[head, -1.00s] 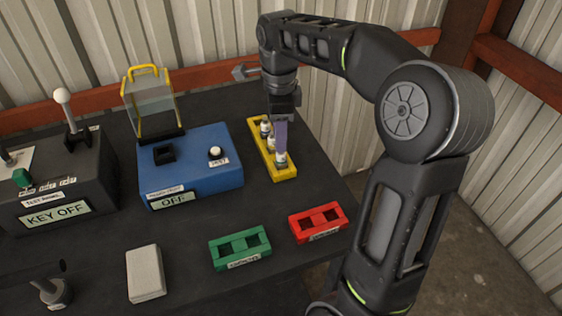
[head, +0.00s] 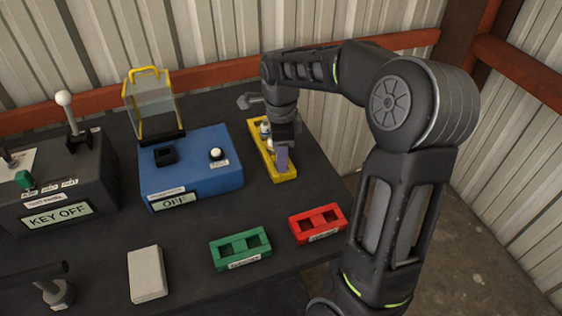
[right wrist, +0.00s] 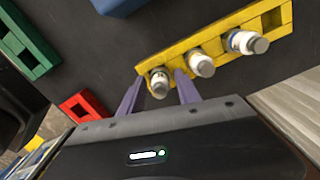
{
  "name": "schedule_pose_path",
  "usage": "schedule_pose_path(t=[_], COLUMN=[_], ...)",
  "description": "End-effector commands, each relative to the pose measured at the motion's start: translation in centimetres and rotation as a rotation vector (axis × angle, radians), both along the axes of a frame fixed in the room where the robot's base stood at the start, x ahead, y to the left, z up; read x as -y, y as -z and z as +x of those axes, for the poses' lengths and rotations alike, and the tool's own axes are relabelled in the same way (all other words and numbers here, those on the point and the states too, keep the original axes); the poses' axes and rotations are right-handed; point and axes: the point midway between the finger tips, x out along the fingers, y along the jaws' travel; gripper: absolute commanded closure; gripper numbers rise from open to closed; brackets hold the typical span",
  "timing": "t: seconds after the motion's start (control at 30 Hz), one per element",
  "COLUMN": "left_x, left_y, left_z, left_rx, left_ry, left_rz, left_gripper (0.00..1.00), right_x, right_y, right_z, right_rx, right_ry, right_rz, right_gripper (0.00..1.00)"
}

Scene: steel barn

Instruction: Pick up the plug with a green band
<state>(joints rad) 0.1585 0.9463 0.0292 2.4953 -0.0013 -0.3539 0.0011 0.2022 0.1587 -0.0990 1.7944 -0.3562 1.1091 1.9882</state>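The yellow rack (head: 288,178) stands at the right of the table and holds three white plugs with grey tops. In the right wrist view, the rack (right wrist: 215,33) shows the near plug (right wrist: 158,83), the middle plug (right wrist: 201,64) and the far plug (right wrist: 246,41). I cannot make out a green band on any of them. My right gripper (head: 283,163) is low over the rack's near end. In the right wrist view, its purple fingers (right wrist: 159,80) are apart, one on each side of the near plug.
A green rack (head: 240,249) and a red rack (head: 318,223) lie nearer the front. A blue box (head: 192,175) with a raised clear cover stands left of the yellow rack. A grey block (head: 146,273) lies at the front. A dark KEY OFF panel (head: 58,190) stands at left.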

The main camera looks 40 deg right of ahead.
Motion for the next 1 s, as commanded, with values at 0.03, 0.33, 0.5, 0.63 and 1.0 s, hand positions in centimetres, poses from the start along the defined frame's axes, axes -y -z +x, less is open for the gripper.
schedule_pose_path(t=[0.03,0.33,0.5,0.63,1.0], left_x=[-0.01,0.0,0.0,0.0,0.0], left_y=[0.01,0.02,0.02,0.02,0.02], left_z=[0.0,0.0,0.0,0.0,0.0], left_rx=[0.0,0.0,0.0,0.0,0.0], left_ry=[0.0,0.0,0.0,0.0,0.0], left_rz=[0.0,0.0,0.0,0.0,0.0], left_gripper=[0.64,0.64,0.64,0.64,0.64], right_x=[0.01,0.01,0.01,0.01,0.01], right_y=[-0.01,-0.04,-0.05,-0.05,-0.05], right_z=[0.0,0.0,0.0,0.0,0.0], right_rx=[0.0,0.001,0.001,0.001,0.001], right_ry=[0.0,0.0,0.0,0.0,0.0], right_rz=[0.0,-0.001,-0.001,-0.001,-0.001], right_gripper=[0.6,0.6,0.61,0.72,1.0])
